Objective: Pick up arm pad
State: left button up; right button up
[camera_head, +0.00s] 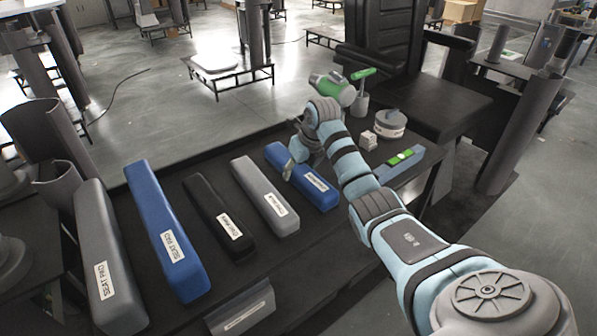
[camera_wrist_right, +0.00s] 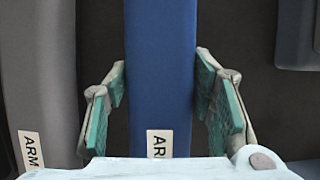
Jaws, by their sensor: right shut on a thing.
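A blue arm pad (camera_head: 326,200) with a white label lies at the right end of a row of pads on the dark table. My right gripper (camera_head: 297,163) reaches down over its far half. In the wrist view the blue arm pad (camera_wrist_right: 160,60) runs between the two green-padded fingers of the right gripper (camera_wrist_right: 160,100), which is shut on it. I cannot tell whether the pad is clear of the table. A grey arm pad (camera_head: 264,195) and a black pad (camera_head: 217,212) lie to its left. My left gripper is not in view.
A blue seat pad (camera_head: 165,232) and a grey seat pad (camera_head: 107,255) lie further left.

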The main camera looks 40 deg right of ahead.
notch_tip(320, 180, up, 23)
jog(key=p, duration=0.9)
jog(key=shift+r+p, duration=0.2)
jog(key=shift+p, duration=0.2)
